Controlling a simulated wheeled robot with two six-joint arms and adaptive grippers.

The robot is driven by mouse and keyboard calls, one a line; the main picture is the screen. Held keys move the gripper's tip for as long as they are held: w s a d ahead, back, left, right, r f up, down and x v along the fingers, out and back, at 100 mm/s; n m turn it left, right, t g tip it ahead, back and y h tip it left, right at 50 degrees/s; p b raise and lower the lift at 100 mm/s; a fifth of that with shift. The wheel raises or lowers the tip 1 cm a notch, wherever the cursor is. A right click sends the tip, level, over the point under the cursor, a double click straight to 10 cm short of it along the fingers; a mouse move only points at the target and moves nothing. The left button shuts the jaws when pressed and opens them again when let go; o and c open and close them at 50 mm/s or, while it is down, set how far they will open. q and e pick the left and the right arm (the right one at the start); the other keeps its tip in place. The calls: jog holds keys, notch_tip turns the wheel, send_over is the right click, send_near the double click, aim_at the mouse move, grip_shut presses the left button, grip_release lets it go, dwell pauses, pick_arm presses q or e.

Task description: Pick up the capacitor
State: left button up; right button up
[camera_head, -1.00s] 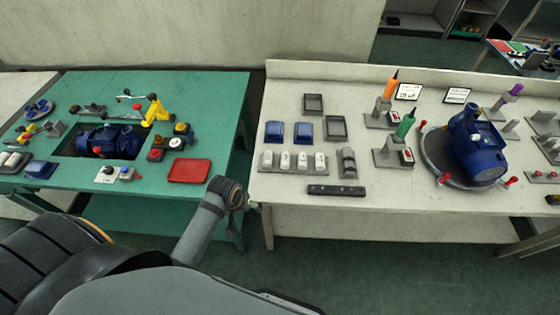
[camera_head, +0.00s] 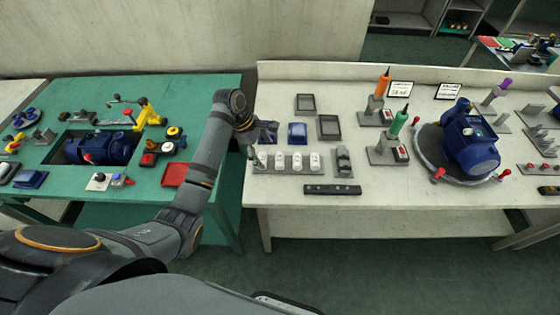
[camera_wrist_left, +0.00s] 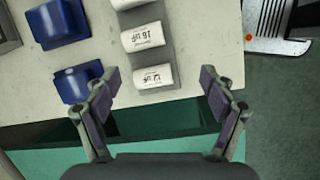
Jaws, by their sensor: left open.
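Several white capacitors (camera_head: 297,161) stand in a row in a grey holder at the left front of the pale bench. In the left wrist view, the nearest capacitor (camera_wrist_left: 153,76) and the second capacitor (camera_wrist_left: 143,38) carry dark "µF" labels, turned upside down. A further one is cut off at the top edge. My left gripper (camera_head: 250,151) is at the left end of the row. In the left wrist view the left gripper (camera_wrist_left: 160,98) is open and empty, its fingers spread either side of the nearest capacitor's end. My right gripper is not in view.
Blue covers (camera_head: 298,132) and dark trays (camera_head: 328,127) lie behind the holder. A dark bar (camera_head: 332,190) lies in front. A grey stand (camera_head: 343,162) is right of the row. The green table (camera_head: 208,232) with a red tray (camera_head: 174,174) is at left.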

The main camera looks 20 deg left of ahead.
pick_arm(q)
notch_tip(320, 180, up, 3)
jog(key=w+n, duration=0.2)
jog(key=n, duration=0.1)
send_over(279, 158)
jog(key=a, duration=0.2)
jog(key=shift+h, duration=0.3)
jog(key=f, duration=0.2)
jog(key=s+f, duration=0.1)
jog(key=f, duration=0.1)
jog(key=shift+a, duration=0.1)
jog(key=shift+p+x, duration=0.45)
jog(key=shift+x, duration=2.6)
jog(key=shift+w+a, duration=0.1)
jog(key=shift+a, duration=0.1)
jog(key=shift+c, duration=0.4)
jog(key=c, duration=1)
jog(key=shift+r, duration=0.15)
jog(key=shift+c, duration=0.2)
notch_tip(279, 158, up, 10)
jog(key=shift+b, duration=0.3)
